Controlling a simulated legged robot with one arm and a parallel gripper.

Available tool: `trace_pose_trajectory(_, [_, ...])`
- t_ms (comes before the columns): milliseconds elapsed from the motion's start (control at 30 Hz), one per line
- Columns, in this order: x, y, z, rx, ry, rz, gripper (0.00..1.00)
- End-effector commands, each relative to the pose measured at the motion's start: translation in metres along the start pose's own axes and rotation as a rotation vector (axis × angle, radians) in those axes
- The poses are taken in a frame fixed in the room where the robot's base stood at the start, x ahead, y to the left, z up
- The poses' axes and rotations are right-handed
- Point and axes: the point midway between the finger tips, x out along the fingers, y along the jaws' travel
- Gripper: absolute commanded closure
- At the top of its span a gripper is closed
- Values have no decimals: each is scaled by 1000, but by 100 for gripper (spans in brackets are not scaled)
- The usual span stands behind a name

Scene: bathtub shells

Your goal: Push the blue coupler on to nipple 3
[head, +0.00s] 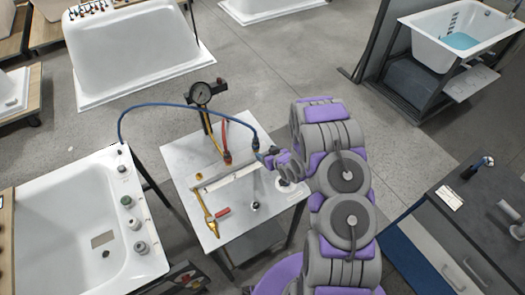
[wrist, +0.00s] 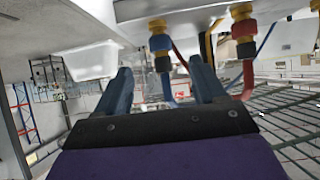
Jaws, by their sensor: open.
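The blue hose (head: 165,104) arches over the table to a dark coupler (head: 255,145) by the manifold bar (head: 232,175). In the wrist view the blue coupler (wrist: 160,43), with a blue band and black end, lines up with a yellow brass fitting; I cannot tell if it is fully seated. A red-banded coupler (wrist: 243,50) is beside it on another brass fitting. My gripper (head: 270,157) is close to the blue coupler. In the wrist view its fingers (wrist: 160,82) are apart and empty, with the coupler beyond them. I cannot read nipple numbers.
A pressure gauge (head: 201,94) stands at the back of the white table (head: 180,165). A brass pipe with a red handle (head: 222,212) lies at its front. A bathtub (head: 75,225) with several rim fittings is at left. A dark bench (head: 480,215) is at right.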

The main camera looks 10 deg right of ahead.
Motion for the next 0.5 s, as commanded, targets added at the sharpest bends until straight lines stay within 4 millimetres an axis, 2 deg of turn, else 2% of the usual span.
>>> trace_pose_trajectory(300, [-53,1,0,-1,-1,3,30])
trace_pose_trajectory(500, [-72,2,0,-1,1,2,30])
